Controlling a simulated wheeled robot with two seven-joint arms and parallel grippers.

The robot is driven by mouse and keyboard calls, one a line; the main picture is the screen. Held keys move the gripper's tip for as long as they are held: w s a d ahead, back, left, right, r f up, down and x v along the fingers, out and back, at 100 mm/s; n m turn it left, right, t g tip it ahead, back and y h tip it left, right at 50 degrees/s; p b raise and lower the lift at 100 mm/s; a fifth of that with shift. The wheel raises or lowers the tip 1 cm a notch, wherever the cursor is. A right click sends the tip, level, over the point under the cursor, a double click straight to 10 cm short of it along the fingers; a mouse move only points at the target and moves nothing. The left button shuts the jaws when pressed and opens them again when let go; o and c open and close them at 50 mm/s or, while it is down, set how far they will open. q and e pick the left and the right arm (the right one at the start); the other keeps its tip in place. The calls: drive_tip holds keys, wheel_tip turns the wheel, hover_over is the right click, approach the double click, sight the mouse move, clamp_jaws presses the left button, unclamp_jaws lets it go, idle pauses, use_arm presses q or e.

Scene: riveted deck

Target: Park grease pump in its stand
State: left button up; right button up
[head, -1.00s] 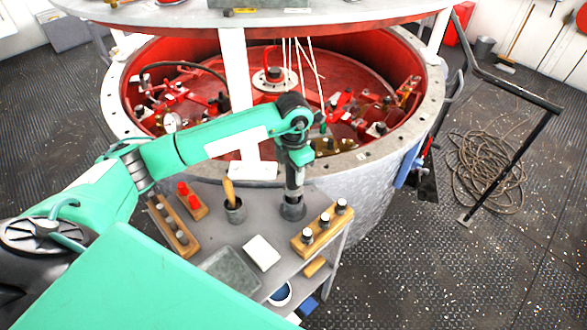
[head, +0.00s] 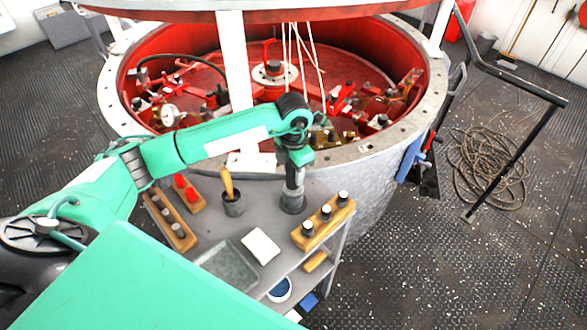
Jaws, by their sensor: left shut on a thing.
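My left gripper (head: 294,164) points down above the back of the grey trolley top and is shut on the grease pump. The pump (head: 293,184) shows as a short grey upright barrel below the jaws; the gripper hides its upper part. Directly below it is a dark grey round stand (head: 292,204) on the trolley top. The pump's lower end overlaps the stand in the head view, and I cannot tell how deep it sits in it. My right gripper is not in view.
The trolley top (head: 215,230) holds a dark cup (head: 233,206) with a wooden handle, a wooden block with dark-capped pegs (head: 323,222), a white block (head: 261,246), a shallow tray (head: 228,265) and red pieces (head: 186,187). The big round red-lined housing (head: 365,152) stands behind.

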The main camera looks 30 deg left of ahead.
use_arm(q)
drive_tip(key=shift+f, duration=0.15)
drive_tip(key=o, duration=1.1)
drive_tip(key=shift+r+b, duration=0.3)
drive_tip(key=shift+r, duration=0.25)
wheel_tip(320, 180, up, 11)
drive_tip(key=b, duration=0.3)
drive_tip(key=shift+r, duration=0.9)
drive_tip(key=shift+f, duration=0.1)
